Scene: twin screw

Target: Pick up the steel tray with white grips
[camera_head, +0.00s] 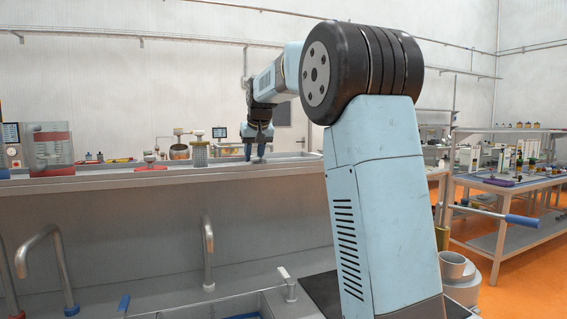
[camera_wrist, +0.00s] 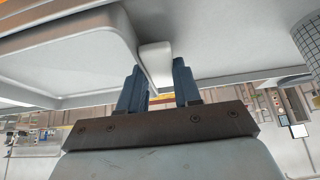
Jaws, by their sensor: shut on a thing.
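The steel tray (camera_wrist: 70,50) fills the upper left of the wrist view, a pale grey shape with a rounded corner and a raised rim. One white grip (camera_wrist: 155,50) sticks out from its side, between the two blue fingers of my gripper (camera_wrist: 158,66). My gripper is shut on this grip. The rest of the tray and any other grip lie out of that view. In the head view my gripper (camera_head: 256,152) points down at the raised shelf, and the tray is too small there to make out clearly.
Curved taps (camera_head: 207,250) stand below. A workbench with a blue-handled bar (camera_head: 520,220) is at right.

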